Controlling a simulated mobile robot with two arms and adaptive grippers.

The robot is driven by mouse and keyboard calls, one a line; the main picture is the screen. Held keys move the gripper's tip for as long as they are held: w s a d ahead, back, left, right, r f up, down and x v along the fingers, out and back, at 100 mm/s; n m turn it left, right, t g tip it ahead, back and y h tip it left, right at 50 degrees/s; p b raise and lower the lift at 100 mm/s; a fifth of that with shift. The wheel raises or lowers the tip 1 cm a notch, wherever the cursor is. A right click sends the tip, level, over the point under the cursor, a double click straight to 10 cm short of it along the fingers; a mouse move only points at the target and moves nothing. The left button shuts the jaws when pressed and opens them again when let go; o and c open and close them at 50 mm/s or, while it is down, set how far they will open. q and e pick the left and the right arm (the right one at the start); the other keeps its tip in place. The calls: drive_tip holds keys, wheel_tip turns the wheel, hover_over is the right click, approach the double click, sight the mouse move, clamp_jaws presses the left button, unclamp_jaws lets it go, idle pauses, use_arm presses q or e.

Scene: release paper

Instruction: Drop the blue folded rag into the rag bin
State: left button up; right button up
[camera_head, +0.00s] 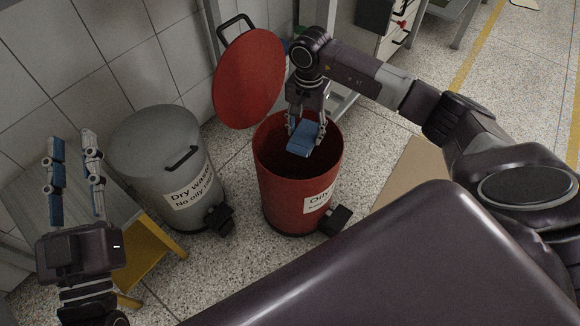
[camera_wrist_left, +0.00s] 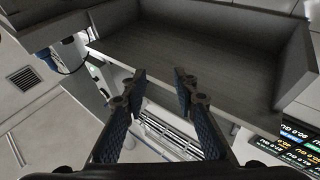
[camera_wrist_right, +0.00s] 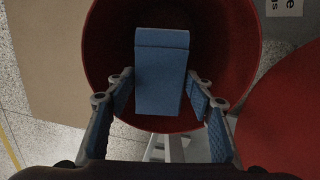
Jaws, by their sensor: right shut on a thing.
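The blue folded rag (camera_head: 304,139) is over the open mouth of the red bin (camera_head: 275,190), whose label is partly readable as "Oily". My right gripper (camera_head: 307,128) is shut on the rag from above. In the right wrist view the rag (camera_wrist_right: 162,75) sits between the two fingers, with the bin's dark red inside (camera_wrist_right: 215,60) around it. The bin's red lid (camera_head: 250,78) stands open behind it. My left gripper (camera_head: 72,135) is open and empty at the far left, above a small table; its fingertips are apart in the left wrist view (camera_wrist_left: 160,76).
A closed grey bin (camera_head: 150,140) labelled "Dry waste, No oily" stands left of the red bin. A tan mat (camera_head: 412,172) lies on the floor to the right. A tiled wall is behind the bins.

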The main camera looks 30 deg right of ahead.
use_arm(q)
drive_tip(key=shift+s+r+t+h, duration=0.1)
drive_tip(key=shift+s+r+t, duration=0.2)
drive_tip(key=shift+r, duration=0.2)
drive_tip(key=shift+s+r+t+h, duration=0.15)
drive_tip(key=shift+r+t, duration=0.15)
drive_tip(key=shift+r, duration=0.25)
drive_tip(key=shift+s+r+t+h, duration=0.1)
drive_tip(key=shift+s+r+t, duration=0.2)
drive_tip(key=shift+r, duration=0.2)
use_arm(e)
drive_tip(key=shift+f, duration=0.45)
drive_tip(key=o, duration=1.2)
drive_tip(key=shift+r, duration=0.1)
wheel_tip(320, 180, up, 12)
drive_tip(key=shift+f, duration=0.1)
